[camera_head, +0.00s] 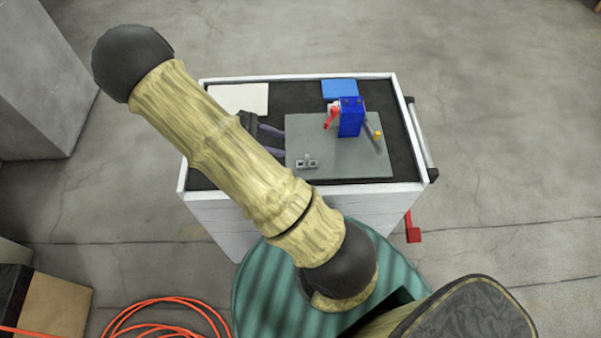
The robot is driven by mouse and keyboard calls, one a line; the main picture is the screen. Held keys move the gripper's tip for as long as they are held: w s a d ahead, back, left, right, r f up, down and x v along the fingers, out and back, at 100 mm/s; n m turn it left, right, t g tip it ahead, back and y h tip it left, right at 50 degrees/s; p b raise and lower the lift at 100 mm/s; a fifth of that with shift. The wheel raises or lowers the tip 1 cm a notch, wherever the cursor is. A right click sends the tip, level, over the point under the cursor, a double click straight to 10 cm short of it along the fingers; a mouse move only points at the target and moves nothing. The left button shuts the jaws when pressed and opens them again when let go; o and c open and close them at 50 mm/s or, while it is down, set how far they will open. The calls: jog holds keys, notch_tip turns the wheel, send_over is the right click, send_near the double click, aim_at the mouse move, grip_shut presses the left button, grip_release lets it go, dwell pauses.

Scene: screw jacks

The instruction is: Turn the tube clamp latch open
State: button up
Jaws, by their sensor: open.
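A grey plate (340,158) lies on the cart top and bears a blue block (351,120). A red lever (331,116) is at the block's left side. A dark rod runs along its right side, with a yellow knob (378,134) near it. A small grey metal fitting (307,162) sits near the plate's front left. I cannot tell for sure which part is the tube clamp latch. My gripper (283,143) is open and empty, its two dark fingers apart and pointing right at the plate's left edge, left of the block. My arm partly hides its rear.
The white cart (215,214) has a raised rim around a black top. A pale pad (240,98) and a blue pad (340,89) lie at the back. A red handle (412,229) sticks out lower right. An orange cable (165,312) lies on the floor.

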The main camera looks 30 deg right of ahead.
jog(key=s+a+r+m+t+y, duration=0.6)
jog(key=a+r+m+t+y, duration=0.2)
jog(key=r+m+y, duration=0.2)
jog(key=shift+r+m+t+y, duration=0.25)
jog(key=shift+m+t+y, duration=0.05)
dwell(0.9)
